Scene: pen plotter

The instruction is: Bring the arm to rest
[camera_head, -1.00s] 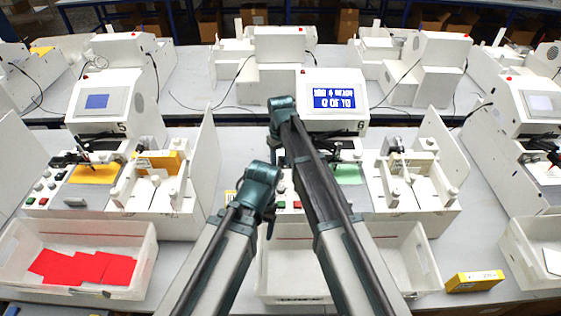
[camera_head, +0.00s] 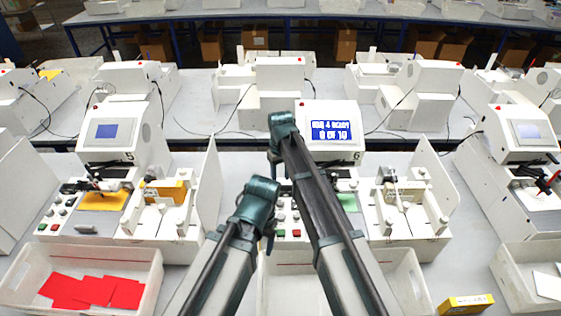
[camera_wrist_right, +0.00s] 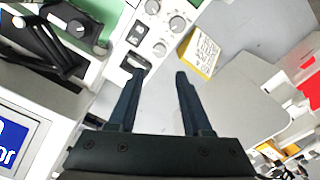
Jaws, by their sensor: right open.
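My two arms (camera_head: 318,190) reach in from the bottom of the head view, with teal joints over the middle plotter station. In that view the arms hide most of what lies beyond them, and I cannot make out either gripper's fingers clearly. In the right wrist view my right gripper (camera_wrist_right: 158,72) is open, with its two dark fingers apart and nothing between them. It hangs above the station's grey knobs and switch panel (camera_wrist_right: 150,30). The station's blue screen (camera_head: 330,131) is lit and its edge shows in the wrist view (camera_wrist_right: 15,145).
A white bin with red cards (camera_head: 92,291) stands at left. A white bin (camera_head: 405,285) lies partly behind my arms. A yellow box (camera_head: 466,303) lies at front right. In the wrist view a yellow-edged label block (camera_wrist_right: 203,50) is near the right fingertip. Other plotter stations stand either side.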

